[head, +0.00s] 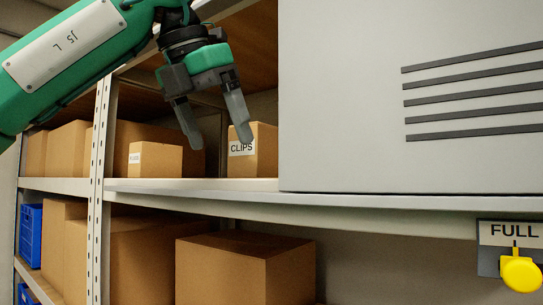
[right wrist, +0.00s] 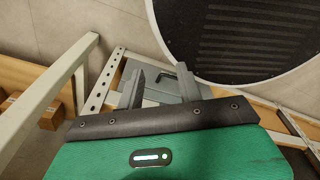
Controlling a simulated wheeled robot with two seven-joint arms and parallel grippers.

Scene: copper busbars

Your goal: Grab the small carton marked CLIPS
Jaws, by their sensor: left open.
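The small brown carton marked CLIPS (head: 264,152) stands on the upper shelf, close to the left side of a large grey cabinet. Its white label faces me. My left gripper (head: 217,138) is open and points down in front of the shelf. Its right finger overlaps the carton's upper left part in the head view, and its left finger is left of the carton. I cannot tell whether the finger touches it. Nothing is between the fingers. My right gripper (right wrist: 160,86) shows in the right wrist view with its fingers apart, over the floor and metal framing.
Another small labelled carton (head: 160,161) stands left of the CLIPS carton. The grey cabinet (head: 340,90) blocks the right side. Larger boxes (head: 235,262) fill the lower shelf.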

